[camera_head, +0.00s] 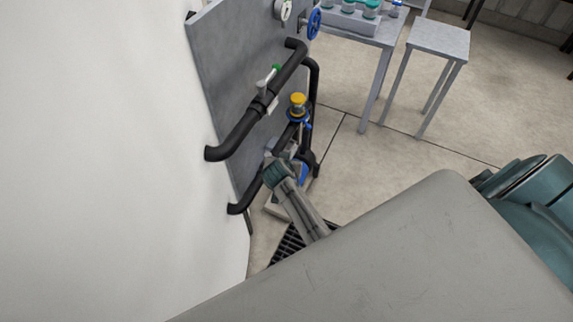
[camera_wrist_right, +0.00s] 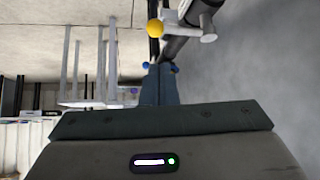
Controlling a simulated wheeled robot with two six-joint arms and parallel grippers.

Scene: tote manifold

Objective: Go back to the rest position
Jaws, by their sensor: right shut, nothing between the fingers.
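My right gripper (camera_wrist_right: 160,72) is shut and empty in the wrist view, its dark fingers together. In the head view my right forearm reaches up to the lower pipework, and its fingertips cannot be made out clearly there. Just above it is a valve with a yellow cap (camera_head: 298,99) and a blue part below the cap. In the wrist view a yellow round part (camera_wrist_right: 155,28) shows beyond the fingertips, beside a black pipe (camera_wrist_right: 178,45). Whether the fingers touch anything cannot be told. My left gripper is not in view.
A grey panel (camera_head: 228,58) carries black pipes (camera_head: 236,135), a green-tipped lever (camera_head: 275,68), a blue handwheel (camera_head: 314,23) and a gauge (camera_head: 283,9). A bench (camera_head: 375,35) and grey stool (camera_head: 440,38) stand behind. A floor grate (camera_head: 287,243) lies below. Floor right of the pipes is clear.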

